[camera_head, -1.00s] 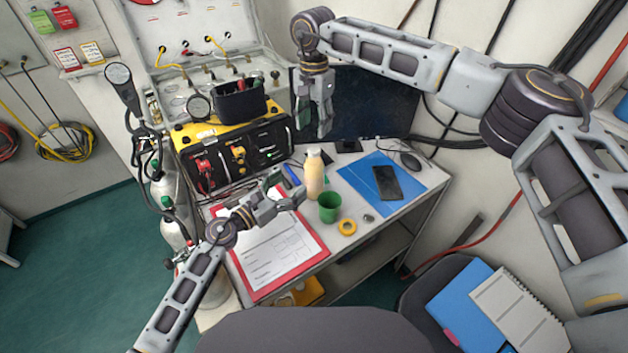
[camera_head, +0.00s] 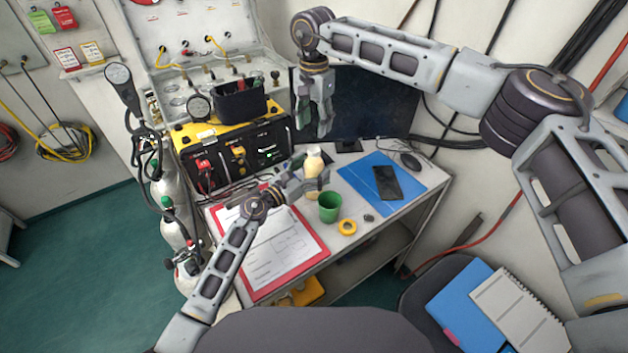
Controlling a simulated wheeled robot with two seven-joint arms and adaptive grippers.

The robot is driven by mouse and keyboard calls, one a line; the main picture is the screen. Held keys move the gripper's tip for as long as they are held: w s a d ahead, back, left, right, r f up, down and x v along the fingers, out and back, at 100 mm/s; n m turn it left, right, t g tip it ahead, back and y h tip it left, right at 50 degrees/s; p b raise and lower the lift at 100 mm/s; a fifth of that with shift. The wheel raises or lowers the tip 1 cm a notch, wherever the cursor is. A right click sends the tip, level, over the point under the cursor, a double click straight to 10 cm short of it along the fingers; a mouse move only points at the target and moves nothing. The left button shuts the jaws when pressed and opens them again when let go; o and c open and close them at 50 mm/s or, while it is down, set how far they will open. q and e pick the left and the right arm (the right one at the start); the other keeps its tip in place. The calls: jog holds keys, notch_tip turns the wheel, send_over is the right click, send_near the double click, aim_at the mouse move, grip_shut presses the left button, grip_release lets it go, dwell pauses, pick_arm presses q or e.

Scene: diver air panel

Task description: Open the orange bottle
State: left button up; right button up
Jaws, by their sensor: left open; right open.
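The orange bottle (camera_head: 314,163) stands upright on the table, pale orange with a whitish top. My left gripper (camera_head: 312,182) is open at the bottle's left side, its fingers reaching across the lower part of the bottle and hiding some of it. I cannot tell whether the fingers touch it. My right gripper (camera_head: 314,125) is open and empty, pointing down above and behind the bottle, in front of the dark monitor.
A green cup (camera_head: 329,207) and a yellow tape ring (camera_head: 347,227) stand just in front of the bottle. A red clipboard (camera_head: 311,240) lies to the left, a phone (camera_head: 386,182) on a blue folder (camera_head: 409,175) to the right. The yellow-black air panel (camera_head: 268,150) stands behind.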

pick_arm(q)
jog(key=shift+w+d, duration=0.2)
